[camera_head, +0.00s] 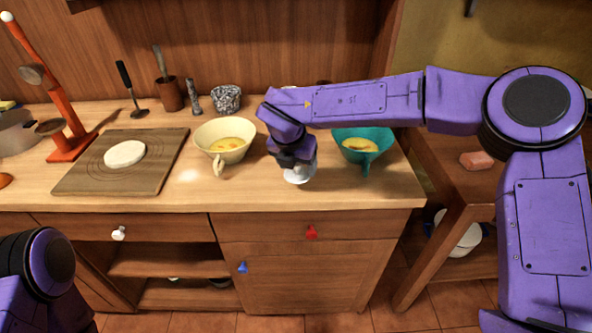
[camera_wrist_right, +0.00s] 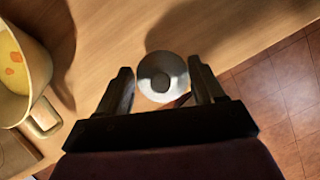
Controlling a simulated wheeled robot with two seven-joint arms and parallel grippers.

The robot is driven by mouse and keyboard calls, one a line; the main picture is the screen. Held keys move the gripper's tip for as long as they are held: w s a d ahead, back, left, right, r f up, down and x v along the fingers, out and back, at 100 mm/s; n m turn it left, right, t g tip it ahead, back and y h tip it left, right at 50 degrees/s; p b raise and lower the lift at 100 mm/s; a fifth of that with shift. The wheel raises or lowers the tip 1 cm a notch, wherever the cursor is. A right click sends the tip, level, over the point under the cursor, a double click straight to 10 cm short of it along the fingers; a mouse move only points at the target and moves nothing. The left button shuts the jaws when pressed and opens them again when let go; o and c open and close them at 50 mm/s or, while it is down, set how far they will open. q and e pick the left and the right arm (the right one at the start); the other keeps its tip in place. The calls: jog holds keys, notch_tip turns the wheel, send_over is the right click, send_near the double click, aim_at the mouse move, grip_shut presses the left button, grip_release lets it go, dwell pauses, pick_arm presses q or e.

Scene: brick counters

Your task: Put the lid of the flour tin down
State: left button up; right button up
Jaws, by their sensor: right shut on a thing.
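My right gripper (camera_head: 297,163) is low over the counter near its front edge, between the cream bowl and the teal bowl. It is shut on a pale round lid (camera_head: 299,175), which shows partly below the fingers. In the right wrist view the lid (camera_wrist_right: 152,93) is a whitish disc with a darker round knob, between the two fingertips of the right gripper (camera_wrist_right: 163,88). I cannot tell whether the lid touches the counter. The flour tin cannot be made out; my right arm hides part of the counter behind it. My left gripper is out of view.
The cream bowl (camera_head: 211,133) stands left of the gripper, the teal bowl (camera_head: 375,171) right. A wooden board (camera_head: 85,180) with white dough (camera_head: 125,154) lies further left. A speckled pot (camera_head: 227,98) stands at the back. Bare counter (camera_head: 245,190) runs along the front.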

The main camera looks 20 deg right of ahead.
aim_at(296, 174)
jog(key=shift+w+f, duration=0.25)
jog(key=shift+f, duration=0.1)
jog(key=f, duration=0.3)
jog(key=shift+w+f, duration=0.25)
jog(key=shift+f, duration=0.05)
jog(key=shift+s+f, duration=0.1)
jog(key=o, duration=1)
jog(key=v, duration=1.2)
jog(key=shift+b, duration=0.4)
